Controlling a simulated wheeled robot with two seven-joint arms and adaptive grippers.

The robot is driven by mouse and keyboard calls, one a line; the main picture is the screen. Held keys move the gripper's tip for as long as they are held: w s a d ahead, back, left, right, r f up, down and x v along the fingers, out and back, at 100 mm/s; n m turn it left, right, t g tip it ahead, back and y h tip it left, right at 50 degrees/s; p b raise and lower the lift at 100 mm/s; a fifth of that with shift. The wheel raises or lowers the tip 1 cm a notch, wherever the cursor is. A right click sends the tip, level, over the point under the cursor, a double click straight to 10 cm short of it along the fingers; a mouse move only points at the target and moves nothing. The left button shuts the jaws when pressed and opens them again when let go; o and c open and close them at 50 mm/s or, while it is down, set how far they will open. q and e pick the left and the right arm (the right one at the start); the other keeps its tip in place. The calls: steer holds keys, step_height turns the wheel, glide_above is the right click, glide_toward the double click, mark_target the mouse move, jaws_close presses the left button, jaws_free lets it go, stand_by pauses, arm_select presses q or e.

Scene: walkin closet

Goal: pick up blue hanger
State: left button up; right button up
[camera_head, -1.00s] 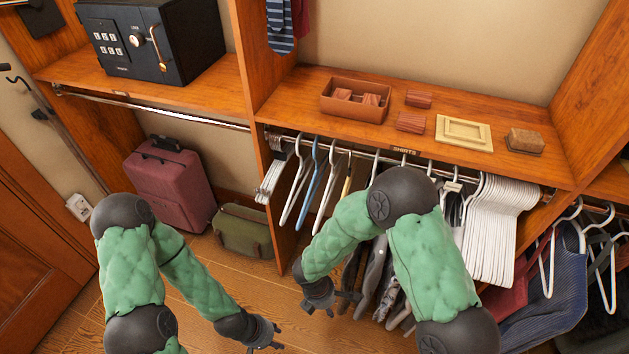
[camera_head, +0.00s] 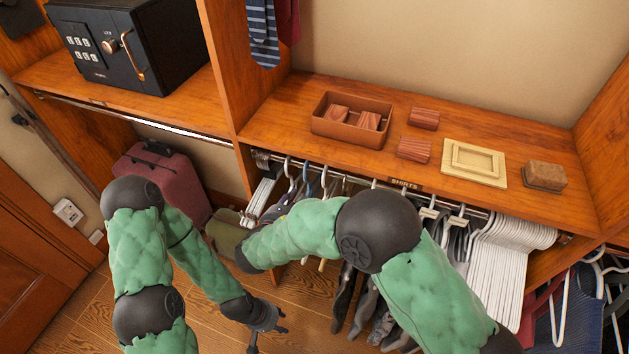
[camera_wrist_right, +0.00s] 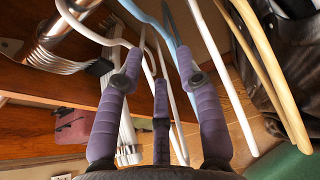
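The blue hanger (camera_head: 307,172) hangs on the closet rail among white hangers. Much of it is hidden in the head view by my right arm. In the right wrist view, the blue hanger (camera_wrist_right: 150,20) runs down by the fingers of my right gripper (camera_wrist_right: 158,62). Those purple fingers are spread apart and not closed on it. A blue part lies close to the right-hand finger; I cannot tell whether they touch. White hangers also lie close around the fingers. My left gripper (camera_head: 270,332) is open and empty, low over the wooden floor.
White hangers (camera_head: 500,265) crowd the rail to the right, and dark clothes hang below. The shelf (camera_head: 285,130) above holds a brown box (camera_head: 350,137) and small wooden items. A black safe (camera_head: 140,45), a maroon suitcase (camera_head: 165,178) and a green bag (camera_head: 225,232) are to the left.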

mark_target(308, 185)
steer(key=b+x, duration=0.3)
steer(key=x, duration=0.8)
steer(key=shift+r, duration=0.1)
steer(key=shift+s+r, duration=0.1)
jaws_close()
